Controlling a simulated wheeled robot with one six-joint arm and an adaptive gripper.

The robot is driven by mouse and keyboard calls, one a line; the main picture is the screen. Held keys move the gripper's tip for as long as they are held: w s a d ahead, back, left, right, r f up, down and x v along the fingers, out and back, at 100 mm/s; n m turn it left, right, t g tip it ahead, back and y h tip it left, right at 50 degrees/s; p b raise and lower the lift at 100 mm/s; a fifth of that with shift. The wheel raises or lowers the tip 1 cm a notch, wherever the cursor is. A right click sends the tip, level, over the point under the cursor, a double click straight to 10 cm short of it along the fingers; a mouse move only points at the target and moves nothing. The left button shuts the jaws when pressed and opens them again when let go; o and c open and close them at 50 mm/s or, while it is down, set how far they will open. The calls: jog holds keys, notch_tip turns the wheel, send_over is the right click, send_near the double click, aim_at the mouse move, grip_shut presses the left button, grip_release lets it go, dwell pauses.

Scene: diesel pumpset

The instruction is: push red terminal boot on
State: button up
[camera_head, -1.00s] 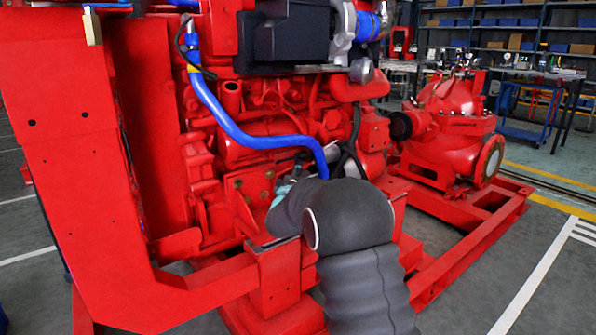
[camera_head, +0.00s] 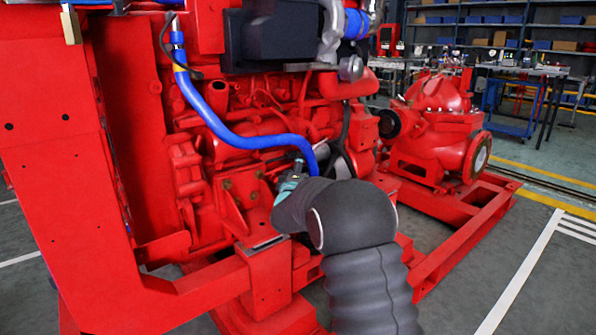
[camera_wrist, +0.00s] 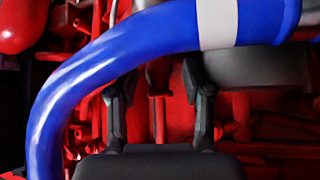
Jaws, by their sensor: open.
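My gripper (camera_wrist: 158,88) is open in the wrist view, its two dark fingers apart with nothing held between them. A thick blue hose (camera_wrist: 110,55) crosses in front of the fingers and hides part of the left fingertip. I cannot pick out the red terminal boot in either view; much of the engine behind the fingers is red too. In the head view my gripper (camera_head: 298,168) is small and mostly hidden behind my wrist, close to the engine side by the lower end of the blue hose (camera_head: 225,130).
The red engine (camera_head: 240,110) and its frame (camera_head: 200,290) stand close around my arm. A tall red panel (camera_head: 60,180) stands at the left. A red pump (camera_head: 435,135) sits on the frame at the right. Open floor (camera_head: 530,225) lies beyond it.

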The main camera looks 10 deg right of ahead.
jog(key=v, duration=1.2)
jog(key=shift+d, duration=0.1)
jog(key=s+d+r+m+g+y+p, duration=0.1)
jog(key=s+r+m+g+y+p, duration=0.45)
jog(key=s, duration=0.85)
jog(key=s+d+m+g, duration=0.2)
jog(key=s+g, duration=0.1)
jog(key=s, duration=0.7)
jog(key=s+d+f+m+g+p, duration=0.1)
jog(key=s+d+m+g, duration=0.1)
jog(key=s, duration=0.8)
jog(key=s+d+f+m+g+p, duration=0.1)
jog(key=s+d+m+g, duration=0.1)
jog(key=s, duration=0.9)
jog(key=shift+d+m+g, duration=0.35)
jog(key=shift+m+g, duration=0.1)
jog(key=shift+g, duration=0.4)
jog(key=shift+w, duration=0.1)
